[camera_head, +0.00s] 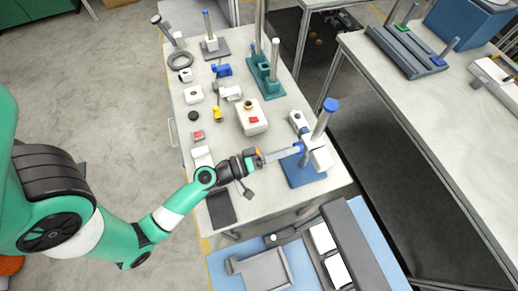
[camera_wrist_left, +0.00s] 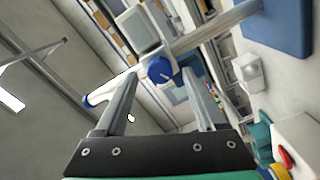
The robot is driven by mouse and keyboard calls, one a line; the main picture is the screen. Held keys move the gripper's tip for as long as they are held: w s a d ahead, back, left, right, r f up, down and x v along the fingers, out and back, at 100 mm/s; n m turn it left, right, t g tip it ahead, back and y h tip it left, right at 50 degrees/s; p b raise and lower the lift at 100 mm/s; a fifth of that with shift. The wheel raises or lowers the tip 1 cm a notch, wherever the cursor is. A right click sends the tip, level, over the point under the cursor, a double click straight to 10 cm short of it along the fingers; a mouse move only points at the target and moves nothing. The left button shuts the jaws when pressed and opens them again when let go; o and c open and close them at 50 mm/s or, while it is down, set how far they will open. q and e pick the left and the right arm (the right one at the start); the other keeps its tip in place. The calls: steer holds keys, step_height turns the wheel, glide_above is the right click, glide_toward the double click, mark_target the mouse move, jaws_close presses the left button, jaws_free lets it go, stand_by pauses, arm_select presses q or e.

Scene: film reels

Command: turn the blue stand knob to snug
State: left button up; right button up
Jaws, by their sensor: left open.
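The blue stand has a flat blue base (camera_head: 303,174) and an upright grey post (camera_head: 322,122) with a blue cap, near the table's right front corner. A white block (camera_head: 319,158) sits on the post. The round blue stand knob (camera_wrist_left: 160,70) faces my left wrist camera, in front of the post. My left gripper (camera_head: 296,149) reaches in from the left, its fingertips close to the knob. In the left wrist view its open fingers (camera_wrist_left: 158,78) lie either side of the knob; contact cannot be told. The right gripper is not in view.
A white box with a red button (camera_head: 252,118) stands just behind my left gripper. A green stand (camera_head: 265,82) and several small parts lie farther back. A dark pad (camera_head: 220,208) lies at the front edge. The floor gap to the right bench is open.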

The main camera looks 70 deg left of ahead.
arm_select(q)
steer(key=s+b, duration=0.2)
steer(key=s, duration=0.8)
steer(key=shift+s+a, duration=0.2)
